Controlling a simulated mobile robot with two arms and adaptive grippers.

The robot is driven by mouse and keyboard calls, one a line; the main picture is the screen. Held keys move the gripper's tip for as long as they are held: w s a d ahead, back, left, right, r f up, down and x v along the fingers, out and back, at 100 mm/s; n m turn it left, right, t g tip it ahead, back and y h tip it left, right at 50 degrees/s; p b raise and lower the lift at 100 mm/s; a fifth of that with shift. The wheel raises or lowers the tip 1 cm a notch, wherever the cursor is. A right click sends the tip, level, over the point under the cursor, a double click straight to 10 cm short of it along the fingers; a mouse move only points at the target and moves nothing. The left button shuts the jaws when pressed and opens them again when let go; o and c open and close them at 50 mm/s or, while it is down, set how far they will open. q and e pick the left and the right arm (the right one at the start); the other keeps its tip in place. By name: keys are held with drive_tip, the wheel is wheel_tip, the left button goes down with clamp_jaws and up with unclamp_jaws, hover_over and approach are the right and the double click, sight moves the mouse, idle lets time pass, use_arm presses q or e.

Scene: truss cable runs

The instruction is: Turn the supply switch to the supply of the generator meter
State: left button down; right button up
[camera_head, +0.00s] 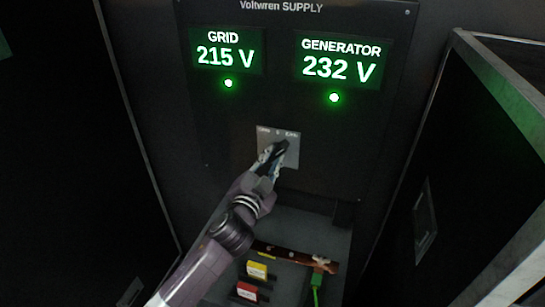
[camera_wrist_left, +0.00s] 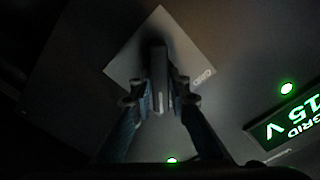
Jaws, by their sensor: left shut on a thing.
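The supply panel (camera_head: 225,125) carries a GRID meter (camera_head: 226,53) reading 215 V and a GENERATOR meter (camera_head: 339,62) reading 232 V. A green lamp is lit under each meter. The supply switch has a grey plate (camera_head: 290,155) below the meters. My left gripper (camera_head: 277,150) is at the plate and covers most of the switch handle. In the left wrist view the fingers (camera_wrist_left: 160,95) are shut on the dark switch handle (camera_wrist_left: 158,62), one on each side. The plate's small labels are too blurred to read fully. My right gripper is not in view.
Below the switch is a recess with a yellow block (camera_head: 257,270), a red block (camera_head: 248,291), a brown bar (camera_head: 290,254) and a green cable (camera_head: 316,288). An open dark cabinet door (camera_head: 470,170) stands at the right, with dark panelling at the left.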

use_arm(q)
drive_tip(key=shift+f+m, duration=0.1)
drive_tip(key=shift+m, duration=0.3)
drive_tip(key=c, duration=1.8)
unclamp_jaws()
drive_tip(key=shift+c, duration=0.2)
drive_tip(key=v, duration=1.2)
